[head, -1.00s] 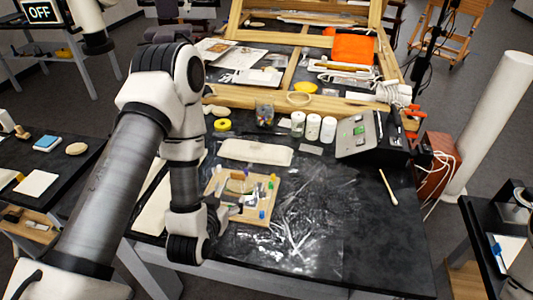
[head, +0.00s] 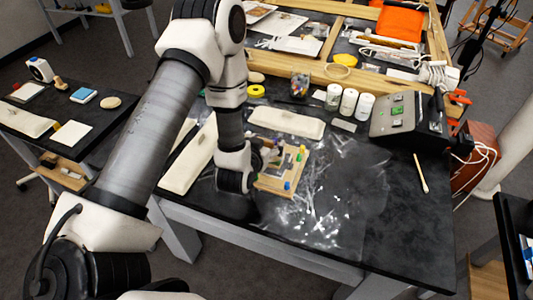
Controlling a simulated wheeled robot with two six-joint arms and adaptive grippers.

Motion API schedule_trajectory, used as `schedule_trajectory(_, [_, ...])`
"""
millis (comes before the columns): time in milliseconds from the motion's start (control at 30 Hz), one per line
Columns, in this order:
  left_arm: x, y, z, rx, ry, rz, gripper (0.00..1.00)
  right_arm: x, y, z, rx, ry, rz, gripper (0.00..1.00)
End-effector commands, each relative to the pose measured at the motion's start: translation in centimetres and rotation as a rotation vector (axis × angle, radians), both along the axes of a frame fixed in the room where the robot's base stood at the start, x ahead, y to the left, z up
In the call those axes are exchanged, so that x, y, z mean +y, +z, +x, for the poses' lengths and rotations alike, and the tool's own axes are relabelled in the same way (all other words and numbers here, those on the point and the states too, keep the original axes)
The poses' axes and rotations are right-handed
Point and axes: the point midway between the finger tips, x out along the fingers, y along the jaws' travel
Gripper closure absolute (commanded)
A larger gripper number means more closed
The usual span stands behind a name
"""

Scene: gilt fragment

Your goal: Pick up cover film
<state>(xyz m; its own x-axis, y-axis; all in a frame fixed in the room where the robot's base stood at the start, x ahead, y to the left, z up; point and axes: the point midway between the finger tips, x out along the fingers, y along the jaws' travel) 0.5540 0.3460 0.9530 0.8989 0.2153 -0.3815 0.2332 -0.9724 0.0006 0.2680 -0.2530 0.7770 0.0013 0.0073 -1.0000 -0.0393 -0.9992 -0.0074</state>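A clear, crinkled cover film (head: 335,195) with bright glints and small white bits lies on the black table, right of a small wooden board (head: 283,182). The board carries several small coloured pegs. My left gripper (head: 268,153) is low over the board's left part, with the wrist beside it and the film to its right. The fingers are small and partly hidden against the board, so I cannot tell if they are open or shut. My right gripper is not in view.
A pale padded slab (head: 286,122) lies behind the board. Three white jars (head: 349,102), a grey control box (head: 405,118) and a yellow tape roll (head: 255,91) stand farther back. A cotton swab (head: 421,173) lies at right. The table's front right is clear.

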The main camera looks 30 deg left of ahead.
Motion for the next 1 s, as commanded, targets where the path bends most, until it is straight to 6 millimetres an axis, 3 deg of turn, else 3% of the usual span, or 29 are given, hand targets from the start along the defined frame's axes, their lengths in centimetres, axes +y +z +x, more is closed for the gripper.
schedule_trajectory(33, [0.0, 0.0, 0.0, 0.000, 0.000, 0.000, 0.46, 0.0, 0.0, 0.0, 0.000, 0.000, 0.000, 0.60])
schedule_trajectory(133, [0.0, 0.0, 0.0, 0.000, 0.000, 0.000, 0.82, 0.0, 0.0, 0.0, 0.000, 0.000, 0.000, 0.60])
schedule_trajectory(167, [0.0, 0.0, 0.0, 0.000, 0.000, 0.000, 0.88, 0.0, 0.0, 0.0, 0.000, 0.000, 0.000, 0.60])
schedule_trajectory(467, [0.0, 0.0, -0.1, 0.001, 0.000, 0.000, 0.88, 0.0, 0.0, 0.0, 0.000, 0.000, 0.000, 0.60])
schedule_trajectory(633, [0.0, 1.0, 0.0, -0.001, 0.001, 0.000, 0.88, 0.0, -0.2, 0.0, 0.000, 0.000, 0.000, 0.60])
schedule_trajectory(1000, [0.0, 8.4, 0.0, -0.004, 0.002, 0.000, 0.88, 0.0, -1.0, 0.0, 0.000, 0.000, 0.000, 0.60])
